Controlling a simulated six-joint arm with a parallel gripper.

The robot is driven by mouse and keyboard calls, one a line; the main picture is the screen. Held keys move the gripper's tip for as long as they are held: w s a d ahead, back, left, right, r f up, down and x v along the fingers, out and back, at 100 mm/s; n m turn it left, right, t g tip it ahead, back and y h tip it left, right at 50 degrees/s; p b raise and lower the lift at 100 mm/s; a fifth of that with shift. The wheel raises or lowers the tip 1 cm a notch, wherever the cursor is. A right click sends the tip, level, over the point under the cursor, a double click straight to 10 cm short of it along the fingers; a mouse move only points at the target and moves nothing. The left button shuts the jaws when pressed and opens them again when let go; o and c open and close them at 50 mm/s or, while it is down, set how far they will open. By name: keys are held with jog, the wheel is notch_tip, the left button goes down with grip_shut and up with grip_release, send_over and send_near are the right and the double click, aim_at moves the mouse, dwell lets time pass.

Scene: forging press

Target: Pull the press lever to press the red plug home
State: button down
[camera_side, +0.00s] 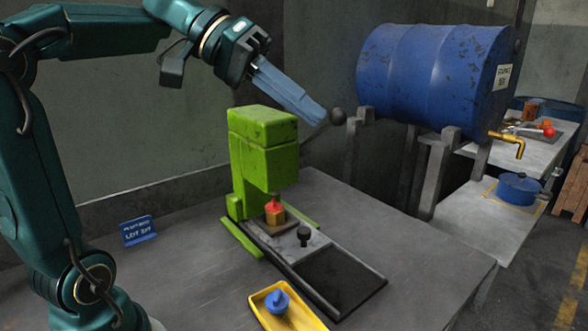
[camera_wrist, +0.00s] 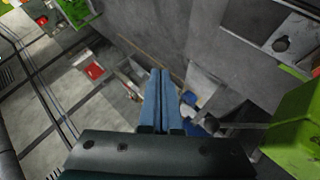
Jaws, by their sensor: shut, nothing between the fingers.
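The green press (camera_side: 262,140) stands on the bench, and part of it shows at the right of the wrist view (camera_wrist: 296,125). Its lever ends in a black ball knob (camera_side: 338,117). In the wrist view the grey lever rod reaches left from the press to the dark knob (camera_wrist: 211,124). The red plug (camera_side: 273,206) sits on top of a brass-coloured block (camera_side: 275,217) under the press head. My gripper (camera_side: 319,114) is shut and empty, its blue fingers slanting down with tips close to the knob. In the wrist view the fingers (camera_wrist: 160,74) lie left of the knob; contact cannot be told.
A sliding plate with a black knob (camera_side: 304,235) lies before the press. A yellow tray (camera_side: 308,322) with a blue piece (camera_side: 277,301) stands at the bench front. A blue barrel (camera_side: 432,75) with a brass tap is behind, right. A blue sign (camera_side: 138,230) stands left.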

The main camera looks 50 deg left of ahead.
jog(key=w+a+r+n+t, duration=0.1)
jog(key=w+a+n+t, duration=0.15)
jog(key=a, duration=0.75)
jog(key=w+a+r+n+t, duration=0.1)
jog(key=w+a+n+t, duration=0.15)
jog(key=a, duration=0.85)
jog(key=s+d+f+x, duration=0.1)
jog(key=x, duration=1.2)
jog(key=shift+s+d+f+y, duration=0.3)
jog(key=shift+s+d, duration=0.05)
jog(key=shift+s, duration=0.1)
jog(key=shift+d, duration=0.1)
